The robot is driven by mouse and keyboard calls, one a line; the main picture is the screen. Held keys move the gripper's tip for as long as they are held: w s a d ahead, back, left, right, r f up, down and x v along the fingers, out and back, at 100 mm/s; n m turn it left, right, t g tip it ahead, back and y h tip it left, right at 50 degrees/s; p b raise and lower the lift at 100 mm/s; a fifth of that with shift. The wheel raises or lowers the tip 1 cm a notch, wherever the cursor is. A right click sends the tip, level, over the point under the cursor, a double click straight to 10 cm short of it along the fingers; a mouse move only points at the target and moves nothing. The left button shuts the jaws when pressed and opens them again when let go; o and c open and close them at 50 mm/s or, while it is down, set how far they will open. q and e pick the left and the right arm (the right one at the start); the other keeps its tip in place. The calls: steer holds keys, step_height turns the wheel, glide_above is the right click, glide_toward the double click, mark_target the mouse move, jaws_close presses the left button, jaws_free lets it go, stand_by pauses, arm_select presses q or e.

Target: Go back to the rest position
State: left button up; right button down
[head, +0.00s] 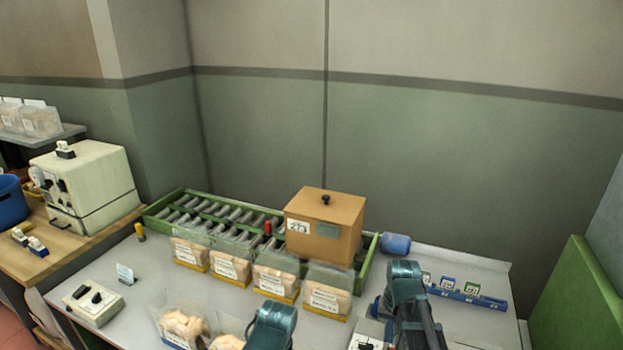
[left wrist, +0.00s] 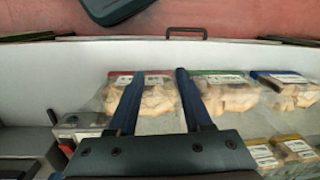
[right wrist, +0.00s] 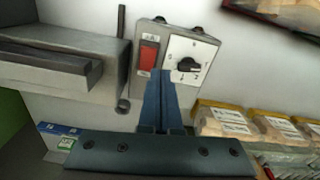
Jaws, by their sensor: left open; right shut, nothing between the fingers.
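My left gripper (left wrist: 158,74) is open in the left wrist view, over the table's front side. A clear bag of corks with a red strip (left wrist: 155,98) shows between and below its fingers; I cannot tell the gap in height. My right gripper (right wrist: 160,74) is shut and empty in the right wrist view, its tips pointing at a control box with a red switch and a dial (right wrist: 176,58). In the head view only my wrists show, the left at the bottom middle and the right further right; the fingertips are hidden.
Bags of corks (head: 230,268) stand in a row before a green roller tray (head: 155,222). A brown box (head: 325,228) stands at the tray's right. A blue rack (head: 468,296) and a blue cylinder (head: 396,243) lie at right. A grey machine (right wrist: 70,62) is beside the control box.

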steer(key=s+a+n, duration=0.3)
steer(key=s+a, duration=0.2)
steer(key=a, duration=0.4)
steer(key=s+a+n+h, duration=0.1)
steer(key=s+a+n, duration=0.3)
steer(key=s+a, duration=0.2)
steer(key=a, duration=0.2)
steer(key=shift+a, duration=0.4)
steer(key=shift+s+r, duration=0.1)
